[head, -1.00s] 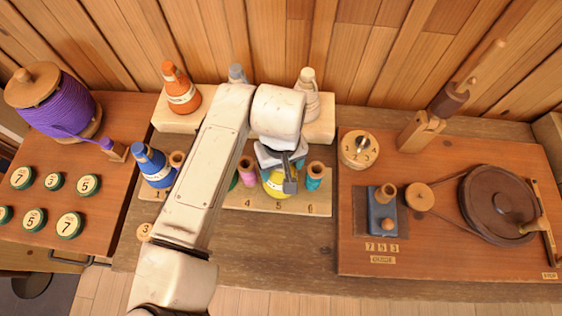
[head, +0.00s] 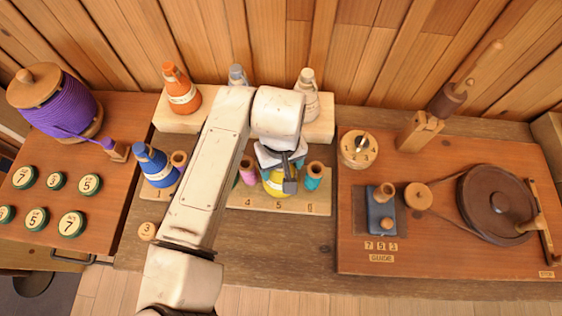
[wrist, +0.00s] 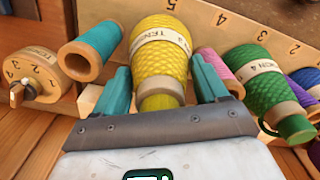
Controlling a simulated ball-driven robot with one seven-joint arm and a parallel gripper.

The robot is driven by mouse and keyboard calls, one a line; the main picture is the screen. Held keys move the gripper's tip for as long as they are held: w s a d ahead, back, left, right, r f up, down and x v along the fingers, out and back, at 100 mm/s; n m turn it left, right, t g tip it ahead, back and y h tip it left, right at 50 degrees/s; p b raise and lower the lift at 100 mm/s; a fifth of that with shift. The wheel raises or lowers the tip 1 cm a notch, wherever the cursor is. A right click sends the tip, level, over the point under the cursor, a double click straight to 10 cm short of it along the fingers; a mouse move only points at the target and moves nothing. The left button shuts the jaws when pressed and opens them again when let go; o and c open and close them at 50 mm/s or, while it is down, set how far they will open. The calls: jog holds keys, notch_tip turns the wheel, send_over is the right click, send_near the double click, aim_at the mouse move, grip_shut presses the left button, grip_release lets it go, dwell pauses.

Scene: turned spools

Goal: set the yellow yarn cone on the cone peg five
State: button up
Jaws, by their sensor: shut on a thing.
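The yellow yarn cone (head: 273,188) stands at the place marked 5 on the numbered board (head: 318,208). In the wrist view the yellow cone (wrist: 160,57) has a pale printed band and its cap end points toward me. My gripper (wrist: 162,88) is shut on it near the cap, one teal finger on each side. In the head view my gripper (head: 288,180) hides part of the cone. Peg five itself is hidden, and I cannot tell whether the cone's base rests on the board.
A teal spool (head: 313,175) stands close beside the cone at 6, and a pink spool (head: 247,171) on the other side. A green cone (wrist: 262,80) is near 4. A blue cone (head: 152,165) stands at 1. Orange (head: 181,92) and cream (head: 308,98) cones stand behind.

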jog(key=shift+f+b, duration=0.3)
jog(key=shift+f, duration=0.25)
dwell(0.4)
jog(key=o, duration=1.5)
notch_tip(320, 180, up, 8)
jog(key=p, duration=0.7)
jog(key=shift+r, duration=1.5)
